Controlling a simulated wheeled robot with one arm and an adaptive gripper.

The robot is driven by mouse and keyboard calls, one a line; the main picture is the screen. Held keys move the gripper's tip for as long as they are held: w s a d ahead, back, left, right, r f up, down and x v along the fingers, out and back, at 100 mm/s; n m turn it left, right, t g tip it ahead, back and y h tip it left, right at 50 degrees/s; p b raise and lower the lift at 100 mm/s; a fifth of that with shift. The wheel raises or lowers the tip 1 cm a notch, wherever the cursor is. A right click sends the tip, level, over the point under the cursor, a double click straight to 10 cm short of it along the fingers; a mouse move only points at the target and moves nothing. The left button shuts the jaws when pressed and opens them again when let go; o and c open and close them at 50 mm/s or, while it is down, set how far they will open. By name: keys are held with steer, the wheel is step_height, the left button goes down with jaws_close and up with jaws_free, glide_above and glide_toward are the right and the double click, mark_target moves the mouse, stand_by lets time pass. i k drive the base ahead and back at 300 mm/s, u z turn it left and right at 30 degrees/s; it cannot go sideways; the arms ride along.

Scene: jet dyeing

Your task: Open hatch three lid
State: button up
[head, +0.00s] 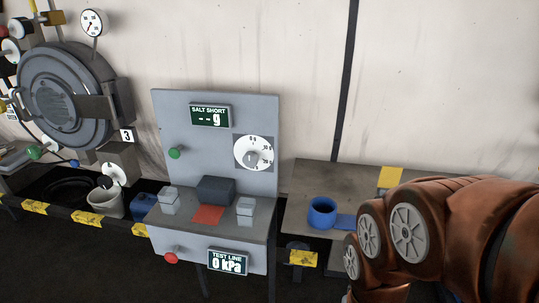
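The hatch three lid (58,95) is a round grey disc at the upper left, beside a small plate marked 3 (127,136). It appears closed, lying flat against its round rim. A grey bracket (97,108) reaches across its right side. A green knob (34,152) is below its lower left edge, and a thin lever with a blue end (74,163) runs there too. My orange arm fills the lower right, far from the lid. My gripper is outside the picture.
A grey panel (217,140) with a dial (254,153) and displays stands right of the hatch. A white bucket (104,202) and a blue container (144,206) sit below the hatch. A table (297,208) holds a blue ring (322,212). A pressure gauge (91,23) stands above.

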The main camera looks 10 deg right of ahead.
mark_target(39, 69)
steer(key=u, duration=1.3)
steer(key=i, duration=1.05)
steer(key=u, duration=0.75)
steer(key=i, duration=1.5)
steer(key=u, duration=0.85)
